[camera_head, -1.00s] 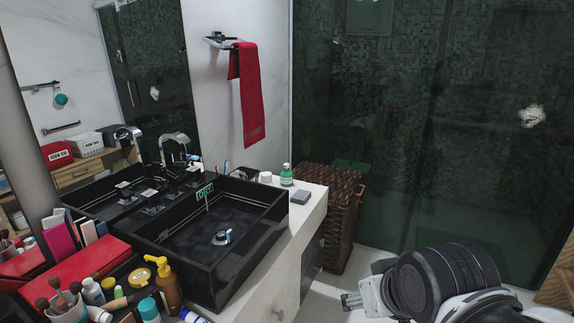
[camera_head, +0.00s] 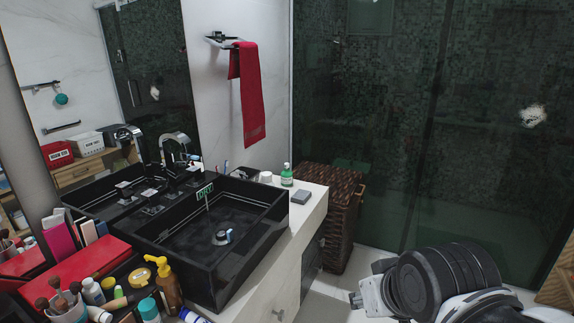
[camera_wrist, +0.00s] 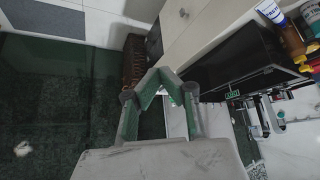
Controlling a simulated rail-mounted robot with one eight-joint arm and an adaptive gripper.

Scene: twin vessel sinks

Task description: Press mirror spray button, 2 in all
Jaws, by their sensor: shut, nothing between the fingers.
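My gripper (camera_wrist: 163,80) is shut and empty in the wrist view, its green-padded fingers meeting at the tips. It is in open air, apart from the counter and its bottles. No bottle in view can be clearly read as the mirror spray. An amber bottle with a yellow pump top (camera_head: 168,287) stands at the near left of the counter. A small green bottle with a white cap (camera_head: 286,176) stands at the far end. The mirror (camera_head: 60,100) is on the wall behind the sink.
The black vessel sink (camera_head: 262,239) fills the counter's middle. A red box (camera_head: 85,267), brushes (camera_head: 62,302) and several small bottles crowd the near left. A wicker basket (camera_head: 343,212) stands beyond the counter. A dark glass shower wall (camera_head: 420,130) is at right.

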